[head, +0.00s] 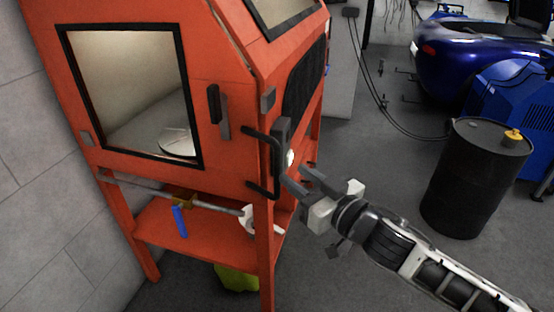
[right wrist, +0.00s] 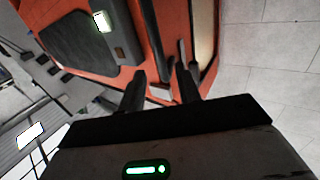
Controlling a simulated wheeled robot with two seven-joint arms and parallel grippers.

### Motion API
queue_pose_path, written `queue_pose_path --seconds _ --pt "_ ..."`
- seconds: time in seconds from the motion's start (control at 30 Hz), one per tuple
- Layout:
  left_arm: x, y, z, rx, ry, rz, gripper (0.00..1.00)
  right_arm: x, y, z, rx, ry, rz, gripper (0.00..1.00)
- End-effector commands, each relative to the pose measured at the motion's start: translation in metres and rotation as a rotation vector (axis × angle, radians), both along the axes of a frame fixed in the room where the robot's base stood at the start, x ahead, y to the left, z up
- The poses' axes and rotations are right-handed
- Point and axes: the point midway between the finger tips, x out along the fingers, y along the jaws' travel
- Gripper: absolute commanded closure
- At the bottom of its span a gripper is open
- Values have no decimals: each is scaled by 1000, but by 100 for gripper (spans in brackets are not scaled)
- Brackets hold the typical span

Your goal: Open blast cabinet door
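The orange blast cabinet (head: 225,150) stands on legs at the left of the head view. A face with a black-framed window (head: 197,120) is turned towards me, and I see no clear gap around it. A black bar handle (head: 276,165) sticks out at the front corner, and a dark upright grip (head: 214,104) sits on the face beside the window. My right gripper (head: 296,178) is just right of the bar handle. In the right wrist view its two fingers (right wrist: 161,88) are apart, pointing at the orange cabinet (right wrist: 175,30). Contact with the handle cannot be told. My left gripper is out of view.
A black drum (head: 470,185) with a yellow cap stands on the floor at right, near a blue machine (head: 515,95) and a blue car (head: 480,50). A grey block wall (head: 40,190) is close on the cabinet's left.

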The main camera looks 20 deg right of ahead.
Motion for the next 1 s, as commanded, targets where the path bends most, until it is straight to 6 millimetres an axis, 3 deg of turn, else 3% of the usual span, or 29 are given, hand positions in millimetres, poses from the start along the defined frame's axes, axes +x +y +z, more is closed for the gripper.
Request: queue_pose_path --seconds 0.1,0.33,0.77,0.9,1.0 --pt "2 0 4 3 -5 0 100 23 9 2 -1 -4 0 66" --pt "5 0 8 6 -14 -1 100 54 22 1 1 -1 0 66" --pt "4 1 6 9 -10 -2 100 64 27 -1 0 1 0 66" --pt "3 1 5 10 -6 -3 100 64 27 0 0 1 0 100" --pt "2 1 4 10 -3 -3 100 64 26 0 1 1 0 100"
